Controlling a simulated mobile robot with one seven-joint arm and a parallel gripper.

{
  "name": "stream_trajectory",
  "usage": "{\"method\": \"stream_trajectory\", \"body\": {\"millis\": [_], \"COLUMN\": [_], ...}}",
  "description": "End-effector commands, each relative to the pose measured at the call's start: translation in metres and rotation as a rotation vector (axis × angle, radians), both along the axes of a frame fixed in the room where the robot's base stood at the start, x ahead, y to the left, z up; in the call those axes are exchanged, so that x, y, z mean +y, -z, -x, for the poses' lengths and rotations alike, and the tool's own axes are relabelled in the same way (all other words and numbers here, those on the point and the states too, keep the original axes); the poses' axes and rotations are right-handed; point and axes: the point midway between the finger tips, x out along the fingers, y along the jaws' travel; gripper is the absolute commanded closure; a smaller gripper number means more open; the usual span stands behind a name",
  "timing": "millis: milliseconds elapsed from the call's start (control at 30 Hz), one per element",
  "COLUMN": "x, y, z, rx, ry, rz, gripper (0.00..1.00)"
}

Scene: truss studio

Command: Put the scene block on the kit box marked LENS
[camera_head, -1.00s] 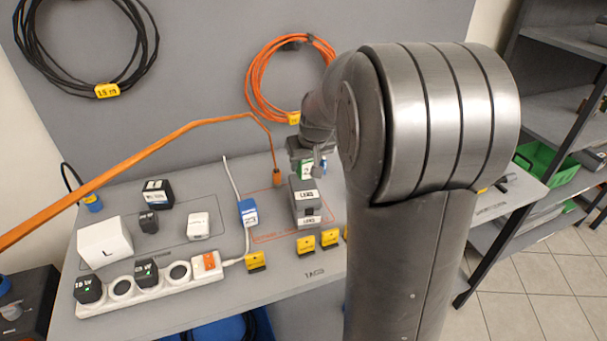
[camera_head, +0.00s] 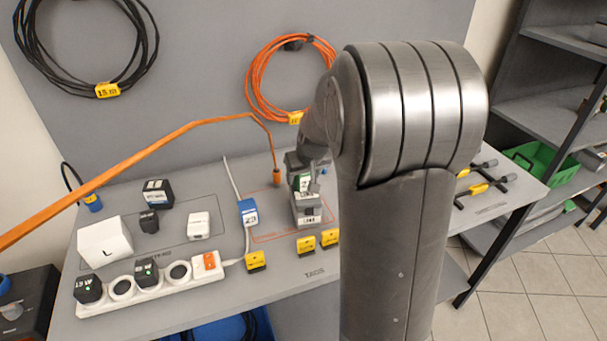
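The kit box (camera_head: 308,214) is a grey box with white labels, standing on the table inside an orange outline. Its front label is too small to read surely. The scene block (camera_head: 302,183) is a small green and white block, directly over the kit box, at or very near its top; I cannot tell if they touch. My gripper (camera_head: 303,178) is above the kit box, pointing down, and appears shut on the scene block. The gripper and part of the block and box top are hard to separate, and my arm covers the area to the right.
A blue-tagged white cable (camera_head: 248,212) lies left of the kit box. Yellow tags (camera_head: 306,245) stand in front. A power strip (camera_head: 150,285), a white box (camera_head: 104,240) and chargers fill the left. An orange cable (camera_head: 180,130) crosses the left side. Clamps (camera_head: 480,187) lie at right.

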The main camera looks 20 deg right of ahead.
Motion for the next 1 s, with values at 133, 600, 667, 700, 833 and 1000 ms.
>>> {"method": "stream_trajectory", "body": {"millis": [133,600,667,700,833,1000], "x": [0.0,0.0,0.0,0.0,0.0,0.0], "y": [0.0,-0.036,-0.048,-0.056,-0.079,-0.102], "z": [0.0,0.014,0.019,0.022,0.033,0.044], "rx": [0.0,-0.005,-0.006,-0.005,-0.004,-0.003], "ry": [0.0,-0.001,-0.001,-0.001,-0.001,0.0], "rz": [0.0,0.001,0.001,0.001,0.001,0.0], "gripper": [0.35,0.35,0.35,0.35,0.35,0.35]}}
